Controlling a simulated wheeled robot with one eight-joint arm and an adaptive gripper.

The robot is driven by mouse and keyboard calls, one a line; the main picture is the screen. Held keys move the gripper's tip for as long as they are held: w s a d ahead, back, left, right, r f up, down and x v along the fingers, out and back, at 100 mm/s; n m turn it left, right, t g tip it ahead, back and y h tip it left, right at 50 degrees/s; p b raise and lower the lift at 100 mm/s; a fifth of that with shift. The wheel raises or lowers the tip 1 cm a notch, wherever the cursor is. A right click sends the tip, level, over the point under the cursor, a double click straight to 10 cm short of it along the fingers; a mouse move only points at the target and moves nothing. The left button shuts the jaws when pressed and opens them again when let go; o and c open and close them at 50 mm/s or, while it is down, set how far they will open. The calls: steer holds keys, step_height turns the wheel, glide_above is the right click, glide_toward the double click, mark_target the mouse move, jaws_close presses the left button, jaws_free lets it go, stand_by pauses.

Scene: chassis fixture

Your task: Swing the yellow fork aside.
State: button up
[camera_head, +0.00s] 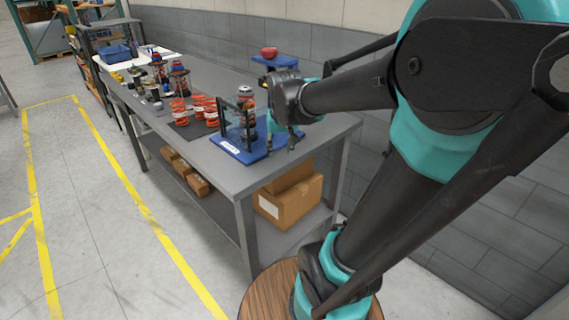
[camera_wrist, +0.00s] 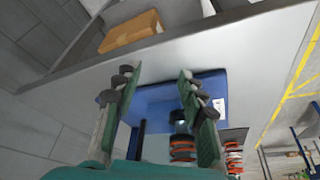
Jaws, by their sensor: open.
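I cannot make out a yellow fork in either view; it may be hidden behind my gripper or the fixture parts. The chassis fixture, a blue base plate (camera_head: 232,149) with a black upright frame (camera_head: 238,120), sits near the close end of the grey workbench. A shock absorber with a silver and red top (camera_head: 246,97) stands at the frame. My gripper (camera_head: 284,143) is at the right side of the plate. In the wrist view my gripper (camera_wrist: 159,76) is open, with nothing between its fingers, and the blue plate (camera_wrist: 160,98) lies beyond them.
Orange coil springs (camera_head: 200,106) stand on a dark mat left of the fixture. Several shock absorbers and small parts lie farther back. A red object (camera_head: 269,52) rests on a blue stand (camera_head: 275,62) behind. Cardboard boxes (camera_head: 290,200) sit on the lower shelf. The bench's front right corner is clear.

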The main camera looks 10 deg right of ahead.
steer(key=shift+s+d+f, duration=0.1)
steer(key=shift+s+f, duration=0.4)
steer(key=shift+f, duration=0.25)
steer(key=shift+s+d+f, duration=0.15)
steer(key=shift+s+f, duration=0.4)
steer(key=shift+f, duration=0.2)
steer(key=shift+s+d+f, duration=0.1)
steer(key=shift+s+f, duration=0.4)
steer(key=shift+f, duration=0.25)
steer(key=s+f, duration=0.9)
steer(key=s, duration=0.1)
steer(key=shift+d+n, duration=0.4)
steer(key=shift+d, duration=0.05)
steer(key=shift+r, duration=0.1)
